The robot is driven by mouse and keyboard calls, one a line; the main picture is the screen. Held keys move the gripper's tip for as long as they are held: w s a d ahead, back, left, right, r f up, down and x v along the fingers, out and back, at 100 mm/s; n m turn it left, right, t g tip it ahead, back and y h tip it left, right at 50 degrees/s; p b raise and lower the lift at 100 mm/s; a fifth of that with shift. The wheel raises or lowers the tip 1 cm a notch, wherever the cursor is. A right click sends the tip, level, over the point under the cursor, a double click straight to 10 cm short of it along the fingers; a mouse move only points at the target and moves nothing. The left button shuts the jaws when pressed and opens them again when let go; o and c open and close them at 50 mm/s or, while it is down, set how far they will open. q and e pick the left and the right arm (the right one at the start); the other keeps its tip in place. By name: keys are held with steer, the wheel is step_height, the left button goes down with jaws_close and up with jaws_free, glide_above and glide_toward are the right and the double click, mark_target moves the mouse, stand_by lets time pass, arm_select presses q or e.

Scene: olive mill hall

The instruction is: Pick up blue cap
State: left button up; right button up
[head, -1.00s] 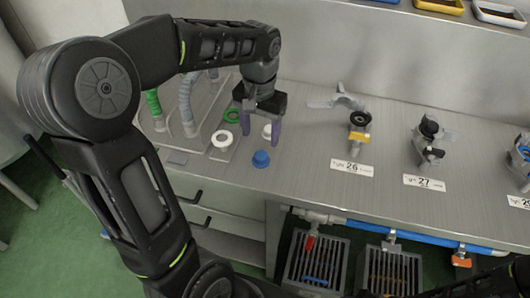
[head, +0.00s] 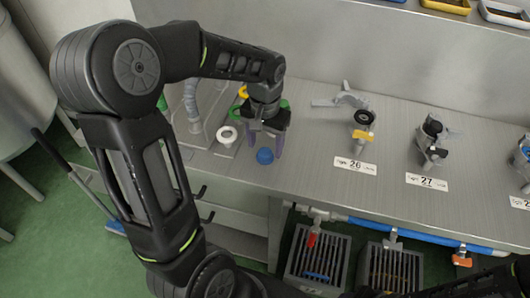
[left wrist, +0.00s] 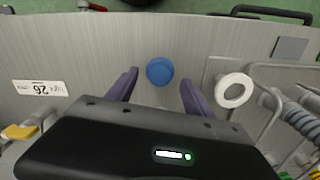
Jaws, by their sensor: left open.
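The blue cap (head: 264,156) stands on the grey metal counter near its front edge. In the left wrist view the blue cap (left wrist: 160,71) shows as a round disc between and just beyond the fingertips. My left gripper (head: 264,150) is open, pointing down over the counter right at the cap. In the left wrist view its two purple fingers (left wrist: 158,88) lie on either side of the cap's line, and nothing is between them. I cannot tell whether a finger touches the cap. My right gripper is not seen.
Taps with labels 26 (head: 355,166) and 27 (head: 426,182) stand to the right. Drain crates (head: 318,258) are below.

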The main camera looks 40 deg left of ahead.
arm_select(q)
step_height(320, 180, down, 2)
steer(key=shift+f, duration=0.1)
steer(key=shift+c, duration=0.4)
jaws_close()
stand_by(0.6)
